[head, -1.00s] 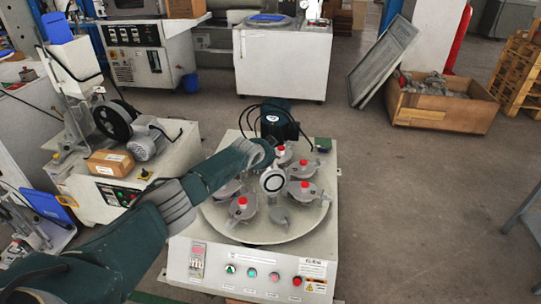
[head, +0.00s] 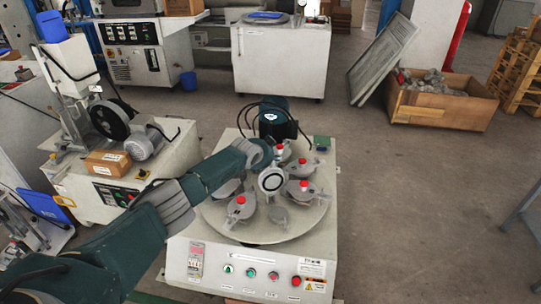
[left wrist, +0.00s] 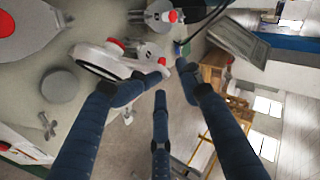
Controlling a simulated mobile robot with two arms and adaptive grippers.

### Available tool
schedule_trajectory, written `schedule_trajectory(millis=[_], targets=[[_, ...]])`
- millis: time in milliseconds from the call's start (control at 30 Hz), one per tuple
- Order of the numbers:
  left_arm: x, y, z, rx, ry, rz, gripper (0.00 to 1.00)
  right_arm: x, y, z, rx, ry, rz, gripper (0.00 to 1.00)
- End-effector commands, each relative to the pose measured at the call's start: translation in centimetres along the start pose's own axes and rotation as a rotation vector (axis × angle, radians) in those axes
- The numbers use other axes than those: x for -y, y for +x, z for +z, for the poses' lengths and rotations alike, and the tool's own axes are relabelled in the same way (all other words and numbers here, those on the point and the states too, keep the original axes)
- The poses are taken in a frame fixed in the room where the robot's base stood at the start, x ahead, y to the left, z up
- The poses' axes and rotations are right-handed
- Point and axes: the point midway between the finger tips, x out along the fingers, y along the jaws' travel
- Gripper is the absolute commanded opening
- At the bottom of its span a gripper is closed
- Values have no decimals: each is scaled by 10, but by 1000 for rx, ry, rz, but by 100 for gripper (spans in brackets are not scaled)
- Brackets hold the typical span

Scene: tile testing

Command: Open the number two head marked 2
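The white machine (head: 310,225) stands in the middle of the head view. Its round plate (head: 225,225) carries several grey heads with red knobs, among them a front left head (head: 240,208) and a right head (head: 303,192). No number 2 mark is readable. My left arm reaches over the plate and hides part of it; its gripper is hidden there. In the left wrist view, my left gripper (left wrist: 168,84) has its dark blue fingers spread. A head with a red knob (left wrist: 115,43) has its lever end close to the fingertips; contact is unclear. My right gripper is not in view.
A dark motor (head: 277,120) with black cables stands behind the plate. A bench with a grey motor and a cardboard box (head: 107,162) is on the left. A wooden crate (head: 442,105) lies at the back right. The floor right of the machine is clear.

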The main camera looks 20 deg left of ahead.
Motion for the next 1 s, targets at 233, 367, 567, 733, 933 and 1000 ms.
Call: schedule_trajectory(millis=[233, 367, 567, 733, 933, 1000], targets=[[18, -9, 4, -2, 0, -26, 30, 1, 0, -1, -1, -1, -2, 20], [17, -18, 3, -3, 1, -23, 30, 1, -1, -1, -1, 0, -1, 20], [11, -40, 2, -3, 2, -17, 30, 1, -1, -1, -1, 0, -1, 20], [7, -62, 1, -2, 4, -12, 30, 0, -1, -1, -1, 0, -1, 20], [4, -92, 0, -1, 4, -8, 30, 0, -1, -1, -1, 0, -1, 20], [3, -100, -1, -2, 3, -6, 30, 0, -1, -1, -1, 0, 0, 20]])
